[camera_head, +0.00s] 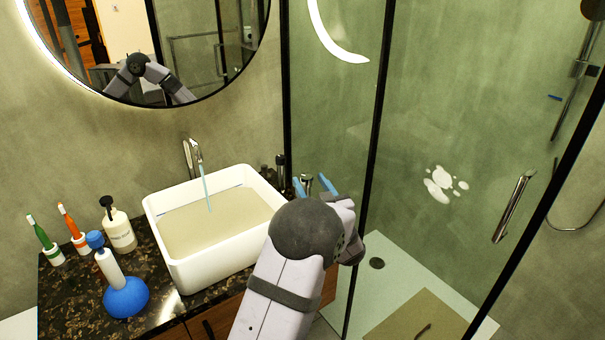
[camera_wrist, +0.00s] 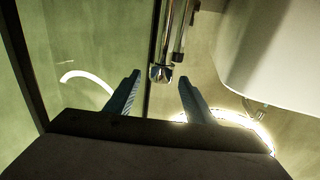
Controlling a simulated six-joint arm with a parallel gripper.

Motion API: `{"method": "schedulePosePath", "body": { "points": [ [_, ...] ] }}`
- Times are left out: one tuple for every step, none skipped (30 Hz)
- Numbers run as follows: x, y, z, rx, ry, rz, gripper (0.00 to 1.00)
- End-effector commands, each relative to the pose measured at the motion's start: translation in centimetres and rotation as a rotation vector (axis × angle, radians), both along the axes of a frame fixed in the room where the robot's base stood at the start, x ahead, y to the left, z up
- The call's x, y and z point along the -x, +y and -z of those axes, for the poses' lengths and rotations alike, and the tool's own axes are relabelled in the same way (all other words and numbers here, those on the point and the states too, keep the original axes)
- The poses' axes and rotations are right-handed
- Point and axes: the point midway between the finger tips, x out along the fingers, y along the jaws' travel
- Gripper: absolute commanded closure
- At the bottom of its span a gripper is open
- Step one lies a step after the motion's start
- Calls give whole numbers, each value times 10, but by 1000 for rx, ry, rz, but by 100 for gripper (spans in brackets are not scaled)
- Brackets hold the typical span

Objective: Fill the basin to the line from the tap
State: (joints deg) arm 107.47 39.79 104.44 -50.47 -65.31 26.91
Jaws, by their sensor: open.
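The white basin (camera_head: 165,235) stands on the dark speckled counter and holds beige-looking water (camera_head: 225,222). A short blue line (camera_head: 236,185) shows on its inner far wall, just above the water. The chrome tap (camera_head: 190,155) stands behind the basin, and a thin blue stream (camera_head: 207,190) runs from it into the water. My gripper (camera_head: 313,184) is open to the right of the basin. A small chrome fitting (camera_head: 308,180) shows between its blue fingers; in the wrist view a chrome end (camera_wrist: 161,73) lies just beyond the gap between the fingertips (camera_wrist: 158,80). Contact is not visible.
The framed glass shower (camera_head: 362,190) is close right of my gripper.

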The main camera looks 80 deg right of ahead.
Motion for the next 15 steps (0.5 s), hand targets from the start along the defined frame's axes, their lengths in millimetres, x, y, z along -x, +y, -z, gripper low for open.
{"method": "schedulePosePath", "body": {
  "points": [
    [-1, -1, -1, 1, 0, -1, 51],
    [-1, -1, -1, 1, 0, -1, 51],
    [-2, -3, -1, 1, 0, -1, 51],
    [-3, -4, -1, 1, 0, -1, 51],
    [-4, -6, -1, 1, 0, -1, 51],
    [-5, -9, -2, 2, 1, 0, 51],
    [-6, -12, -1, 0, 1, 0, 51],
    [-8, -15, -1, 0, 1, 0, 51],
    [-11, -19, -2, 1, 0, -1, 51],
    [-13, -22, -2, 2, 1, -2, 51],
    [-15, -26, -2, 2, 1, -2, 51],
    [-16, -30, -1, 1, 2, -1, 51],
    [-18, -34, -2, 2, 2, -2, 51],
    [-20, -37, -2, 2, 2, -2, 51],
    [-23, -41, -2, 2, 1, -1, 51]
  ]
}}
